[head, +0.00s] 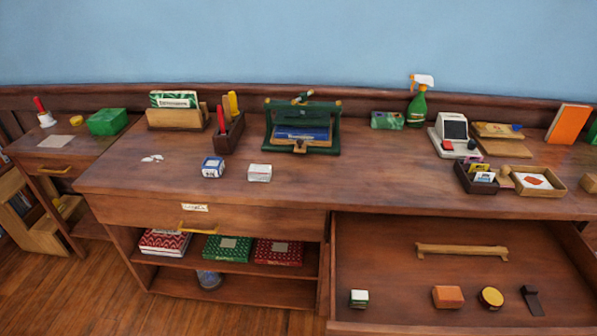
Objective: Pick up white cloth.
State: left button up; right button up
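Small white scraps (152,158) lie flat on the left part of the wooden desk top. A flat pale piece (56,141), perhaps cloth or paper, lies on the smaller desk at the far left. I cannot tell which of these, if either, is the white cloth. Neither of my grippers is in the head view.
The wooden desk (330,180) holds a green case (302,126), two small boxes (213,167), a spray bottle (418,102) and a white machine (451,134). An open drawer (380,260) juts out at lower right with several items. The desk's middle front is clear.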

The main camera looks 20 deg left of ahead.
aim_at(256, 173)
jog(key=j+z, duration=0.7)
jog(key=k+j+z, duration=0.15)
jog(key=j+z, duration=0.25)
jog(key=j, duration=0.1)
